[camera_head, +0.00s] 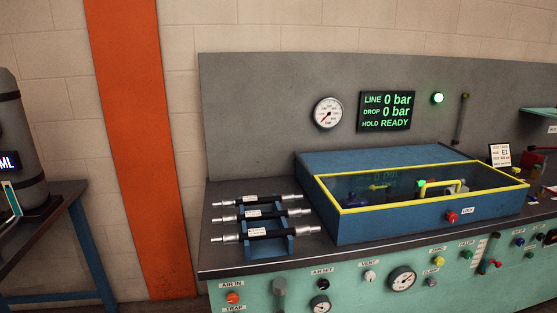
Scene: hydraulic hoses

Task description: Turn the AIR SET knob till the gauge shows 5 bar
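The AIR SET knob (322,284) is a small black knob on the green front panel, under its label at the bottom of the head view. Just below it is a small round white gauge (320,304), close to the picture's lower edge. Its needle is too small to read. A larger dial (402,279) sits further right on the panel, its reading also unclear. A black display (387,111) reads LINE 0 bar, DROP 0 bar, HOLD READY. Neither of my grippers is in view.
Several hoses lie on a blue rack (291,243) above the knob. A blue test box (420,218) with a yellow-framed clear lid stands right of it. An orange AIR IN knob (233,298), a grey lever (280,290) and a white VENT knob (370,276) flank the AIR SET knob.

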